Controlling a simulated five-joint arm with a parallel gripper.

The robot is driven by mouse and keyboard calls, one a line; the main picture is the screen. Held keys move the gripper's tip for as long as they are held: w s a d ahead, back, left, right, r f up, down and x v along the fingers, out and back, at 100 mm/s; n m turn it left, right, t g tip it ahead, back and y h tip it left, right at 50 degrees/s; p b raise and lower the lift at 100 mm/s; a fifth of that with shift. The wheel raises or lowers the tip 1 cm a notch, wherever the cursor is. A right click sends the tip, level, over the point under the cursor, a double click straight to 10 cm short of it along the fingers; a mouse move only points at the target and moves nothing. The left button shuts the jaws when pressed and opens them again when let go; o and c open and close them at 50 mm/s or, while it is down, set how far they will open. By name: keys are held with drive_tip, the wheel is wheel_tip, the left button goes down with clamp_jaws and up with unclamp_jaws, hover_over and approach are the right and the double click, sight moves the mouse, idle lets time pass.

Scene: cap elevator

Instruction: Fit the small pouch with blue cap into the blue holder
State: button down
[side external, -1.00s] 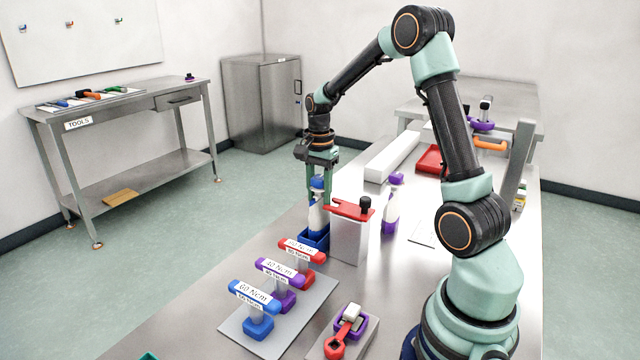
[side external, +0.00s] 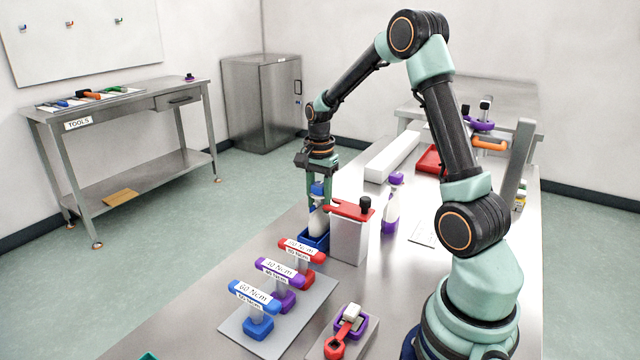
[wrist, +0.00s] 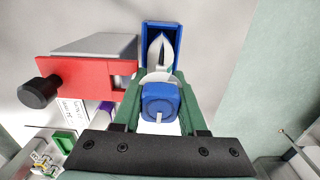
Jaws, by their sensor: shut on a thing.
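The small white pouch (side external: 318,222) with its blue cap (side external: 317,189) is upright or nearly so between the green fingers of my gripper (side external: 320,196), which is shut on it. The blue holder (side external: 317,243) is directly below, on the bench. The pouch's lower end is at the holder's opening; how deep it sits is hidden by the front wall. In the wrist view the cap (wrist: 160,101) is between the fingers, and the open blue holder (wrist: 147,33) lies just beyond, with the white pouch body showing within its outline.
A grey box with a red top (side external: 349,209) and black knob stands close right of the holder. A purple-capped pouch (side external: 391,208) stands farther right. Several labelled torque handles (side external: 281,272) stand on a grey plate in front. A long white block (side external: 393,155) lies behind.

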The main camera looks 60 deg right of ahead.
sight(319, 184)
drive_tip(key=shift+c, duration=1.9)
unclamp_jaws()
drive_tip(key=shift+r, duration=0.1)
drive_tip(key=shift+r, duration=3.4)
drive_tip(key=s+a+r+n+t, duration=0.2)
drive_tip(key=s+a+n, duration=0.1)
drive_tip(key=a+n, duration=0.3)
drive_tip(key=s+a+r+n+t, duration=0.1)
drive_tip(key=s+a+r+n, duration=0.2)
drive_tip(key=a+n, duration=0.3)
drive_tip(key=s+a+r+n+t, duration=0.2)
drive_tip(key=s+a+n, duration=0.1)
drive_tip(key=a+n, duration=0.3)
drive_tip(key=shift+s+a+r+t, duration=0.25)
drive_tip(key=shift+a+t, duration=0.05)
drive_tip(key=shift+a, duration=0.65)
